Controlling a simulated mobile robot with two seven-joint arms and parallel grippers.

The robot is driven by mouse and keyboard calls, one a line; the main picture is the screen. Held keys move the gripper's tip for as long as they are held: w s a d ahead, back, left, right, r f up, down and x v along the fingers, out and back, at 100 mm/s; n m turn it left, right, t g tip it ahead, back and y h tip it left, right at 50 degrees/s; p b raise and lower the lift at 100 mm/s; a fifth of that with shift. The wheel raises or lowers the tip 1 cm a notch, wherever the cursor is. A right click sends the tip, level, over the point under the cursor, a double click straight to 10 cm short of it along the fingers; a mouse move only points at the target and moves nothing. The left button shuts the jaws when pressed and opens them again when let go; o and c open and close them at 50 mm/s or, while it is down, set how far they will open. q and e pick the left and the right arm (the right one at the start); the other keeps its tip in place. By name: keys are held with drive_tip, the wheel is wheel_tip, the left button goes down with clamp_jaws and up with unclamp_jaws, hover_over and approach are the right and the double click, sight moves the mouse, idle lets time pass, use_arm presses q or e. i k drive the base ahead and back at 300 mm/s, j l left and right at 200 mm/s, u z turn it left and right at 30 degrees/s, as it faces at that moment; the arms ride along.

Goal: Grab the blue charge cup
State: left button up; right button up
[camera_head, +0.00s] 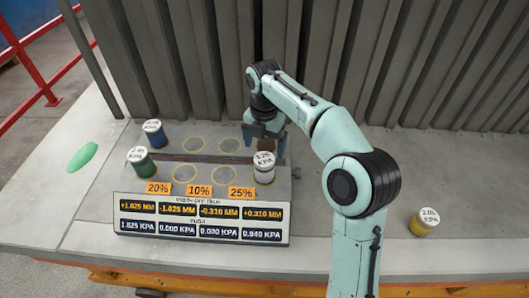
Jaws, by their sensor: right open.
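The blue charge cup (155,138) stands upright with a white labelled top at the back left of the grey panel fixture. A green cup (142,164) stands just in front of it. My right gripper (264,136) is open and points down over the back right of the fixture, well to the right of the blue cup and apart from it. It is just behind a white-grey cup (263,172). What lies directly under its fingers is partly hidden. My left gripper is not in view.
A display board (202,218) fronts the fixture, with orange percentage tags above it. Several empty ring marks lie between the cups. A yellow cup (424,226) stands at the right on the grey slab. A corrugated wall (200,60) rises close behind. A green patch (82,157) lies at left.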

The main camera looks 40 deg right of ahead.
sight(156, 137)
drive_tip(key=k+j, duration=0.75)
drive_tip(key=j, duration=0.2)
